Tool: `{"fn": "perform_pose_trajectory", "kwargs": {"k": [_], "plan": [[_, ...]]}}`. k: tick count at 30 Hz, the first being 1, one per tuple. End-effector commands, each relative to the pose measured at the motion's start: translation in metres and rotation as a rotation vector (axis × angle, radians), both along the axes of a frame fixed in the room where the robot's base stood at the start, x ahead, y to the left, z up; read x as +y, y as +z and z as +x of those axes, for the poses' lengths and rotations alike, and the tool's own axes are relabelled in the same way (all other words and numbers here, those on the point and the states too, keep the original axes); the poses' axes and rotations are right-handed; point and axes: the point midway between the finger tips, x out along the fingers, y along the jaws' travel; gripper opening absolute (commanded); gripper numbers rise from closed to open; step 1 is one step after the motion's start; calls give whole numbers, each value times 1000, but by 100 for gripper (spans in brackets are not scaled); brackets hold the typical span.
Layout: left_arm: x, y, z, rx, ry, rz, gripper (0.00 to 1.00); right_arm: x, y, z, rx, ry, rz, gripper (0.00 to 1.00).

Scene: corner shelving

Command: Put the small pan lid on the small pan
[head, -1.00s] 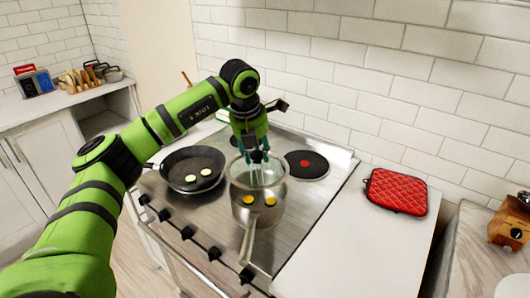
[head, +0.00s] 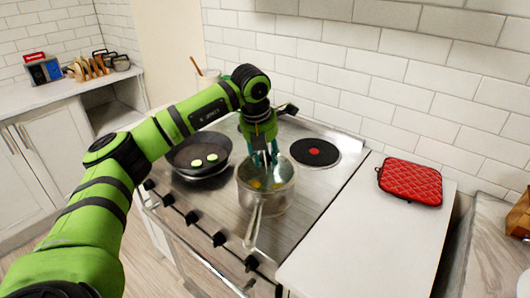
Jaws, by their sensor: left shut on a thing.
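The small pan (head: 264,200) is a steel saucepan on the front of the stove, with its long handle pointing toward me. Yellow-orange pieces show inside it. The small pan lid (head: 284,172) is clear glass and lies level across the pan's mouth; its rim looks to meet the pan's rim, though a small gap cannot be ruled out. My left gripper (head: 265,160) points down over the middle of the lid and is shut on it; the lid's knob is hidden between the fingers. My right gripper is not in view.
A black frying pan (head: 197,154) with pale round slices stands left of the small pan. A bare burner (head: 315,152) is behind right. A red quilted pad (head: 410,182) lies on the right white counter (head: 370,235), otherwise clear. Stove knobs (head: 219,240) line the front edge.

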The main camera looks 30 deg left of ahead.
Motion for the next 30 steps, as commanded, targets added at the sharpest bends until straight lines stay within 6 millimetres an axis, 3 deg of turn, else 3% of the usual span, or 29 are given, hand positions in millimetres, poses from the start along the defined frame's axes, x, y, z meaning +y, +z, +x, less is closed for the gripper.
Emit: {"fn": "perform_pose_trajectory", "kwargs": {"k": [25, 26, 27, 30], "plan": [[0, -1, 0, -2, 0, -1, 0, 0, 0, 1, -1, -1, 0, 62], [0, -1, 0, -2, 0, -1, 46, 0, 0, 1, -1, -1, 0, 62], [0, -1, 0, -2, 0, -1, 62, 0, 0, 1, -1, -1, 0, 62], [0, -1, 0, -2, 0, 0, 65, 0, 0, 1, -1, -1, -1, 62]]}}
